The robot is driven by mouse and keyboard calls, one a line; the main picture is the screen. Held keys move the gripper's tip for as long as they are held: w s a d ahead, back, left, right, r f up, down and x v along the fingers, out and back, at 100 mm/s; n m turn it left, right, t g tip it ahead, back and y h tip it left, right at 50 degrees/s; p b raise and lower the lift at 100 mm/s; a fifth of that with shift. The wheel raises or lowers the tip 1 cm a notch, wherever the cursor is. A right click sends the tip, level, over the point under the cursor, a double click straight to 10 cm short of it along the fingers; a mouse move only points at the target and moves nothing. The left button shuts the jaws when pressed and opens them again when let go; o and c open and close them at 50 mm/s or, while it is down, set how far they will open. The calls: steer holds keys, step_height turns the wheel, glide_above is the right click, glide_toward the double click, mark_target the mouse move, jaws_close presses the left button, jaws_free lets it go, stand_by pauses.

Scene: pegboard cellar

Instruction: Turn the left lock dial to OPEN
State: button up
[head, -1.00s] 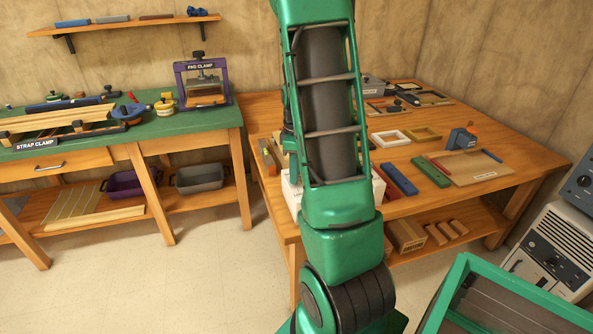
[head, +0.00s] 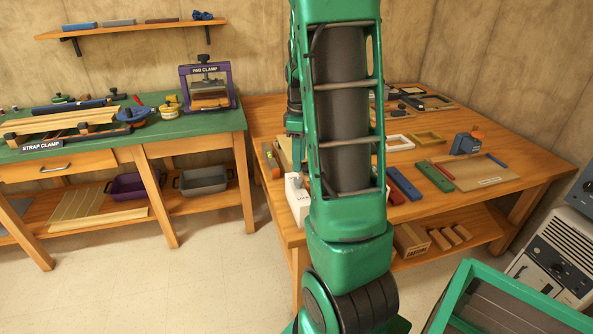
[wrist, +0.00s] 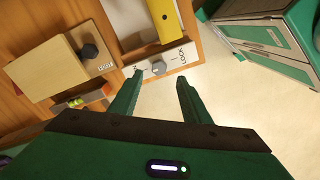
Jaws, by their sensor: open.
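In the wrist view, a small grey dial (wrist: 158,67) sits on a white panel (wrist: 181,58). The word LOCK is printed to its right; lettering to its left is partly covered by my left finger. My gripper (wrist: 160,77) is open, its two green fingers pointing at the panel, one tip on either side of the dial and apart from it. I cannot tell the dial's exact setting.
In the wrist view, a dark knob (wrist: 89,51) on a tan block stands left of the dial, and a yellow bar (wrist: 167,20) lies beyond it. A green cabinet (wrist: 265,45) is at right. The right bench (head: 500,195) holds blocks and frames.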

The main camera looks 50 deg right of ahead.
steer(key=shift+r, duration=1.75)
